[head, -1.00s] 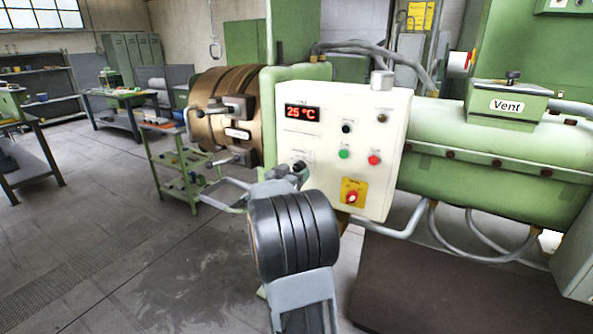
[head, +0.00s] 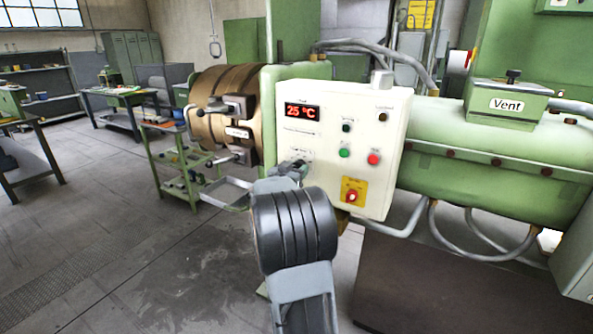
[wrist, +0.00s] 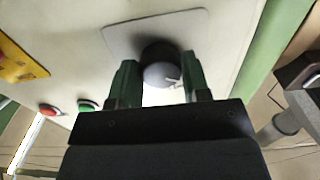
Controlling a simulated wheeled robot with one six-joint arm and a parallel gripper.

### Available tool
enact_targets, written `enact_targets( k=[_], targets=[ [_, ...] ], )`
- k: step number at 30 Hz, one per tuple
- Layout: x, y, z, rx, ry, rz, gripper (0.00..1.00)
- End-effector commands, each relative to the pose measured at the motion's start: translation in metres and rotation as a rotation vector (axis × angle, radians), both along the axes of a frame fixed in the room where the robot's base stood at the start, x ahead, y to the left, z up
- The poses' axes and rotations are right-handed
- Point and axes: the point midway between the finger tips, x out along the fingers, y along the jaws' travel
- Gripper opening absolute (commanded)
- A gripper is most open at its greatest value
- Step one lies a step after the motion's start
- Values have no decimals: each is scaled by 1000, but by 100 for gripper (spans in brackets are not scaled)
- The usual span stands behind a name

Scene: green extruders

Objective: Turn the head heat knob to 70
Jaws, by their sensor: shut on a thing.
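The head heat knob (wrist: 160,70) is a dark, round knob with a grey face and a light pointer mark, set on a grey plate on the control panel (head: 385,140). In the wrist view my gripper (wrist: 160,84) has one green finger on each side of the knob, shut on it. In the head view my gripper (head: 293,168) is at the panel's lower left, and my arm hides the knob there. The red display (head: 302,113) reads 25 °C.
The panel also carries a green button (head: 344,152), a red button (head: 374,159) and a red-on-yellow switch (head: 353,192). The brass-coloured extruder head (head: 228,115) is close on the left. A green cart (head: 178,165) stands further left.

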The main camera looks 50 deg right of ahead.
Motion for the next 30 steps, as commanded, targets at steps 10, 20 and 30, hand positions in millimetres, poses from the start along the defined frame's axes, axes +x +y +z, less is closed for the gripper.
enact_targets(
  k=[10,20,30],
  targets=[
    [0,0,-1,13,-52,-1,19],
    [0,0,-3,69,-285,-1,19],
    [1,0,-2,128,-522,-1,19]
  ],
)
